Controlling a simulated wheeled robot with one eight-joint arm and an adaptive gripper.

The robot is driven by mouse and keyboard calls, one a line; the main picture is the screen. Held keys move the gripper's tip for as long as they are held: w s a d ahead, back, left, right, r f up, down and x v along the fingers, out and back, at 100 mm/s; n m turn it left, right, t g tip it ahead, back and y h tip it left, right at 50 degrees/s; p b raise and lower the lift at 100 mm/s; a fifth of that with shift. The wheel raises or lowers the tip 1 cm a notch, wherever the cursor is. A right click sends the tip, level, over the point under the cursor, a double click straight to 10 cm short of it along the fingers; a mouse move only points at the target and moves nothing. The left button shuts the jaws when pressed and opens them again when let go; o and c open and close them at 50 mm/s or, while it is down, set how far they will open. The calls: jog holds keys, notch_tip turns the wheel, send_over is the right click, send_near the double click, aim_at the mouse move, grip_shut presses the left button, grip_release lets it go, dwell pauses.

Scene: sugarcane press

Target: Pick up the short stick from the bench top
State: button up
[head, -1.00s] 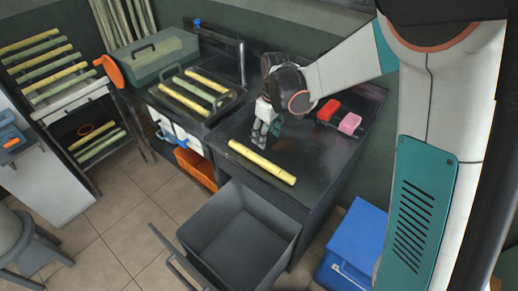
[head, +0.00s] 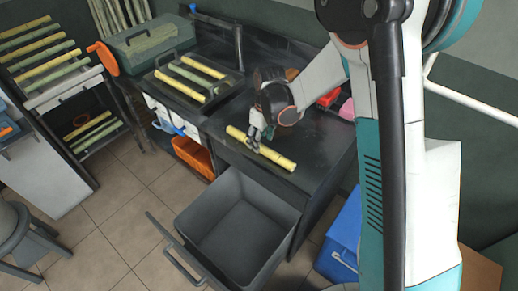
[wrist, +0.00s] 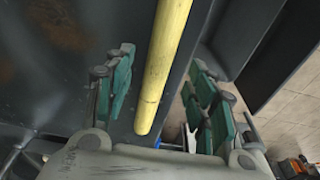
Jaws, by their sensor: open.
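The short stick (head: 272,155) is yellow and lies on the dark bench top (head: 317,143) near its front edge. In the wrist view the stick (wrist: 164,60) runs lengthwise between the two green fingers, its near end low in the picture. My gripper (head: 256,136) is over the stick's left part in the head view. In the wrist view my gripper (wrist: 162,98) is open, with a finger on each side of the stick and visible gaps. I cannot tell how far the fingertips are above the bench.
An open grey drawer (head: 205,205) juts out below the bench front. A tray (head: 214,98) with several sticks stands left of my gripper. A red block (head: 328,98) and a pink block (head: 347,109) lie behind my arm. A blue box (head: 345,240) is at the lower right.

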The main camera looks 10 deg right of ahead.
jog(key=f, duration=0.1)
jog(key=f+b, duration=0.1)
jog(key=f, duration=0.1)
jog(key=shift+w+a+f, duration=0.15)
jog(key=shift+w+f, duration=0.15)
jog(key=shift+f, duration=0.1)
jog(key=shift+r, duration=0.1)
grip_shut()
jog(key=shift+r, duration=0.1)
